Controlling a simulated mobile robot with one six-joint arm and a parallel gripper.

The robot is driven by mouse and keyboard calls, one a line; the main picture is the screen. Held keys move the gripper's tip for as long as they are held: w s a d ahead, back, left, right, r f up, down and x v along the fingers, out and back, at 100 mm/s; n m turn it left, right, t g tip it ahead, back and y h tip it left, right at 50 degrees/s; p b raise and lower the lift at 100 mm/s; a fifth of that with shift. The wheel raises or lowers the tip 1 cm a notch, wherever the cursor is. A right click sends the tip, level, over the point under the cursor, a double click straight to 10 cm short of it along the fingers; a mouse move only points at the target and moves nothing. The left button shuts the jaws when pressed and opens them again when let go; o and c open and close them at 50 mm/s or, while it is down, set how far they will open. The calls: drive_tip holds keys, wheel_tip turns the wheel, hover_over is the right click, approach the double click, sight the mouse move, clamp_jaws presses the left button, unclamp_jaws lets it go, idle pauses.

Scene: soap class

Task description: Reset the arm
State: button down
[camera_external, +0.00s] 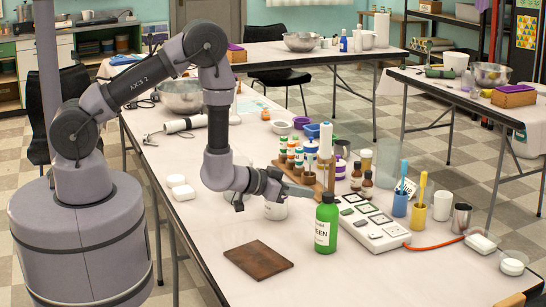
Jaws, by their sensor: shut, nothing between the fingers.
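My arm reaches from the left over the white table (200,250), bent down at the elbow and then forward to the right. My gripper (308,192) is shut and empty, low over the middle of the table. Its tip is just left of a green bottle (327,222) with a black cap; I cannot tell whether they touch. Behind the gripper, a wooden rack (325,172) holds several small bottles with coloured caps and is partly hidden.
A brown board (258,260) lies in front. Blue cup (400,204), yellow cup (420,217) and a metal beaker (460,218) stand nearby. A metal bowl (184,96) is at the back left.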

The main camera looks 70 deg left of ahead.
drive_tip(key=s+r+m+g, duration=0.2)
drive_tip(key=s+r, duration=0.1)
drive_tip(key=r, duration=0.7)
drive_tip(key=s+r+m+g, duration=0.15)
drive_tip(key=s+r, duration=0.25)
drive_tip(key=r, duration=0.6)
drive_tip(key=s+a+r+g+y, duration=0.1)
drive_tip(key=s+a+r+g, duration=0.1)
drive_tip(key=s, duration=1)
drive_tip(key=s+a+r+g+y, duration=0.1)
drive_tip(key=s+a+r, duration=0.3)
drive_tip(key=s, duration=0.9)
drive_tip(key=a+m+g, duration=0.1)
drive_tip(key=a, duration=0.1)
drive_tip(key=shift+a+r, duration=0.35)
drive_tip(key=shift+r, duration=0.05)
drive_tip(key=shift+g, duration=0.25)
